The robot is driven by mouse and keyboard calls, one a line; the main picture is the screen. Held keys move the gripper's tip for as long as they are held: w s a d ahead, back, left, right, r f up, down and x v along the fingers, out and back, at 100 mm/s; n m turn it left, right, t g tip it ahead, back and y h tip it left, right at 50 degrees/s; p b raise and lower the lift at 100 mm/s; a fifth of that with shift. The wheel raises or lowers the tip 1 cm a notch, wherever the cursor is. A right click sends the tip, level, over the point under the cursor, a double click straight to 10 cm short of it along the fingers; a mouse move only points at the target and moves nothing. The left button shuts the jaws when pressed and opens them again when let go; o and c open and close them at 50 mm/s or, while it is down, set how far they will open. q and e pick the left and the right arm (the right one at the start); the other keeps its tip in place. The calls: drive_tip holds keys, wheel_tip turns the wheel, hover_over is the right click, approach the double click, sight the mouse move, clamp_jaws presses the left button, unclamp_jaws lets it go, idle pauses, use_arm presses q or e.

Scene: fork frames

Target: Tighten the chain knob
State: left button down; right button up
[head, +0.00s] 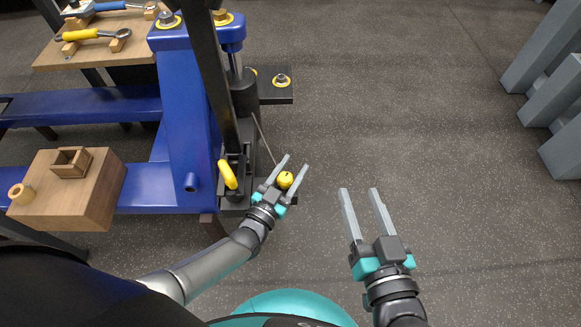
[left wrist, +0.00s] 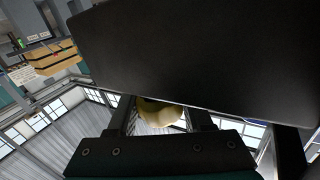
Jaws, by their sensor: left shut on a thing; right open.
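The round yellow knob (head: 285,180) sits at the right side of the black lower bracket on the blue frame (head: 180,110). My left gripper (head: 295,162) has its two fingers on either side of the knob and is shut on it. In the left wrist view, part of the yellow knob (left wrist: 160,112) shows between the fingers, below a large dark plate (left wrist: 205,55) that hides the rest. A thin grey rod or line (head: 264,138) runs down towards the knob; I cannot make out a chain. My right gripper (head: 358,190) is open and empty over the floor, right of the knob.
A yellow handle (head: 228,175) stands on the black bracket left of my left gripper. A wooden block (head: 95,195) with a small box lies at left. Wrenches rest on a wooden top (head: 75,55) at back left. Grey stepped blocks (head: 545,55) stand at far right. The middle floor is clear.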

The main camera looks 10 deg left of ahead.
idle(0.4)
use_arm(q)
drive_tip(key=shift+c, duration=1.5)
unclamp_jaws()
